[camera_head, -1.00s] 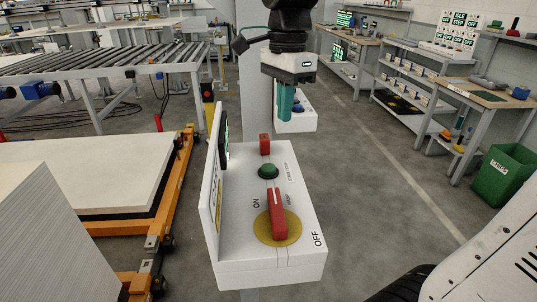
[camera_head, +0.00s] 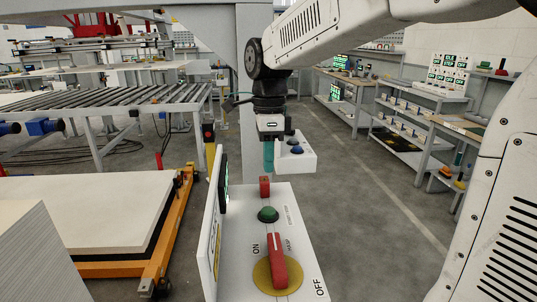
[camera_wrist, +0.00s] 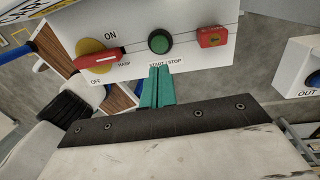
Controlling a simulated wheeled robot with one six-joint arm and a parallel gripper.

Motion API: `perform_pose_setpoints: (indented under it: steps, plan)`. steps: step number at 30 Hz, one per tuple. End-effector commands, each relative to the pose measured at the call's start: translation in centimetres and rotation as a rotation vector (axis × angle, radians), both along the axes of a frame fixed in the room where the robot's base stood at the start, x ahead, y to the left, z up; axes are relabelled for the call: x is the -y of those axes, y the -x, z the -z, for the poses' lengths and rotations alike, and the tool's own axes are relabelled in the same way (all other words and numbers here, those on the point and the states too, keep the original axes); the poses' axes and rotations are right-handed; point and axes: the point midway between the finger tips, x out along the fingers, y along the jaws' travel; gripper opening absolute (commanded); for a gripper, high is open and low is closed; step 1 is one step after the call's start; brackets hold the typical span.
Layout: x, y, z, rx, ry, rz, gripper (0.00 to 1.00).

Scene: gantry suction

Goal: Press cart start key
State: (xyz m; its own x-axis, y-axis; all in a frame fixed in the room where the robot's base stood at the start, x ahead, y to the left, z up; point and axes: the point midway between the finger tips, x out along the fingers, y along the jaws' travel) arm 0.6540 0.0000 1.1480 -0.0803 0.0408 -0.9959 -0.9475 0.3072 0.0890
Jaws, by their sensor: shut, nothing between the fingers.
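A white control box (camera_head: 238,245) carries a round green button (camera_head: 268,214) with a START/STOP label beside it. A red rotary handle (camera_head: 278,262) on a yellow disc is marked ON and OFF, and a small red block (camera_head: 264,187) is at the far end. My gripper (camera_head: 268,158) has teal fingers, closed together and empty, above the far end of the box. In the wrist view the fingertips (camera_wrist: 161,72) appear just below the green button (camera_wrist: 159,41), beside the START/STOP lettering. I cannot tell the height gap; no contact is evident.
A second white box (camera_head: 300,160) with a blue button stands behind my gripper. An upright panel (camera_head: 215,225) rises along the control box's left edge. An orange cart (camera_head: 165,255) with a white slab is at left. Open floor (camera_head: 365,235) lies right.

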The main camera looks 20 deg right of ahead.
Motion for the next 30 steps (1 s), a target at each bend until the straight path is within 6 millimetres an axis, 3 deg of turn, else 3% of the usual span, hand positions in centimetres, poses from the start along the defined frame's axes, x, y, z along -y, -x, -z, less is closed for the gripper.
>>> perform_pose_setpoints:
  steps: [6,12,18,30]
  plan:
    - [-0.2,0.5,4.9,-0.003,0.000,0.000,0.00]
    - [-0.3,0.7,8.1,-0.002,0.000,-0.001,0.00]
    - [-0.4,0.8,9.6,-0.001,0.000,-0.001,0.00]
    - [-0.4,0.8,9.9,0.000,0.000,-0.001,0.00]
